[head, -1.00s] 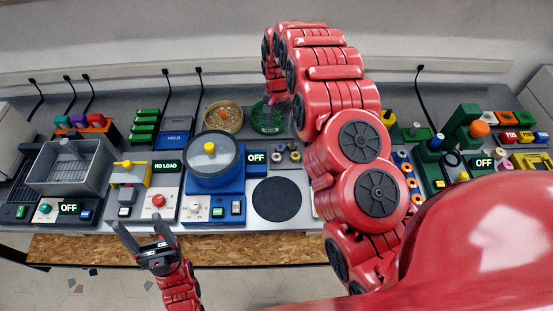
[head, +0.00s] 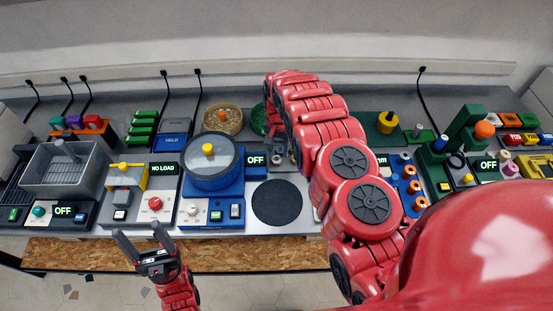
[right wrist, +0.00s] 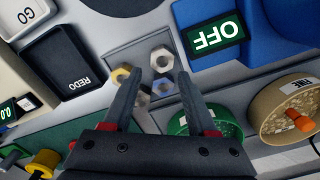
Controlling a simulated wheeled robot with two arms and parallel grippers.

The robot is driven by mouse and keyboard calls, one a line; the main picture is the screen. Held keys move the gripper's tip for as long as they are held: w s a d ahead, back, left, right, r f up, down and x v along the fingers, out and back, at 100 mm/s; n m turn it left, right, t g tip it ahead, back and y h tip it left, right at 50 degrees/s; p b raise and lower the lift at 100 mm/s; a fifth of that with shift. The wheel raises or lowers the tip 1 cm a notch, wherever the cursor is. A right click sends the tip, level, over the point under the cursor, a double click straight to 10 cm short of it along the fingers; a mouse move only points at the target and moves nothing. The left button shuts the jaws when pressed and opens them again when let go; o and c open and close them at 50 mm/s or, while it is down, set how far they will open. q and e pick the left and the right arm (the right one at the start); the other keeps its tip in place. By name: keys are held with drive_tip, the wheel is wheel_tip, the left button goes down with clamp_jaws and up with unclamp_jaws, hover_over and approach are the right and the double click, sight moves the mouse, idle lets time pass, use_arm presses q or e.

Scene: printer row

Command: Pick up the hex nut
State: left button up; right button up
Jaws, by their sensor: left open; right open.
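In the right wrist view a silver hex nut (right wrist: 162,58) lies flat on a small grey plate (right wrist: 128,52). A second silver nut-like piece (right wrist: 163,87) and a third (right wrist: 142,98) lie nearer my gripper, partly covered by its fingers. A brass-coloured ring (right wrist: 121,75) sits beside the left finger. My right gripper (right wrist: 155,80) is open above the plate, its fingertips just short of the farthest nut, with nothing held. In the head view my right arm hides this gripper and most of the pieces. My left gripper (head: 138,238) is open and empty in front of the bench.
A green dish (right wrist: 205,122) and a tan dish (right wrist: 285,112) stand close to my right gripper. A blue unit (right wrist: 275,25) with an OFF display (right wrist: 213,34) is beside the plate. A black round pad (head: 277,203) lies in front of it.

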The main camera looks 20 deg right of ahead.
sight(278, 157)
drive_tip(key=shift+a+f+p, duration=0.1)
drive_tip(key=shift+f+p, duration=0.5)
drive_tip(key=shift+f, duration=0.35)
drive_tip(key=shift+w+f+b, duration=0.15)
drive_tip(key=shift+f+b, duration=0.3)
drive_tip(key=shift+f, duration=0.8)
clamp_jaws()
